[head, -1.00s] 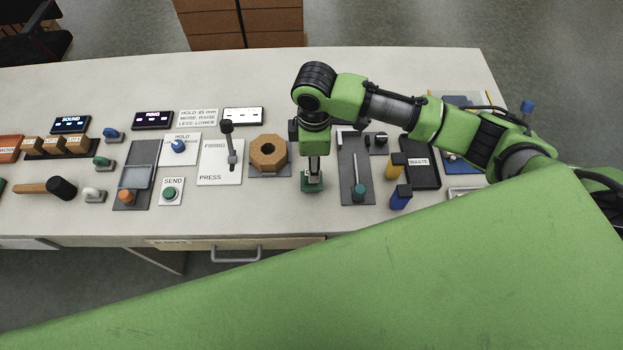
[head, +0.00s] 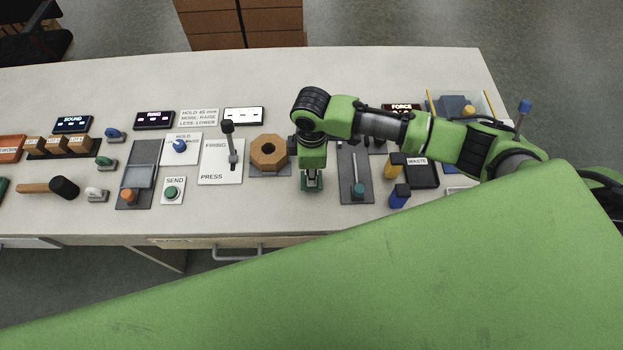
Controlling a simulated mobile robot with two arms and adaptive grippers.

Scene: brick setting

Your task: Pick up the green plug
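A dark green block, which looks like the green plug (head: 312,187), stands on the table between the octagonal wooden piece and the grey slider panel. My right gripper (head: 312,178) points straight down at it, with its fingers low around or just over it. The arm and hand above hide most of the plug and fingers, so I cannot tell whether they grip it. My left gripper is not in view.
A yellow plug (head: 392,166) and a blue plug (head: 399,196) stand to the right, near a black waste tray (head: 422,178). The wooden octagon (head: 269,154) is close on the left. The slider panel (head: 350,185) is close on the right.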

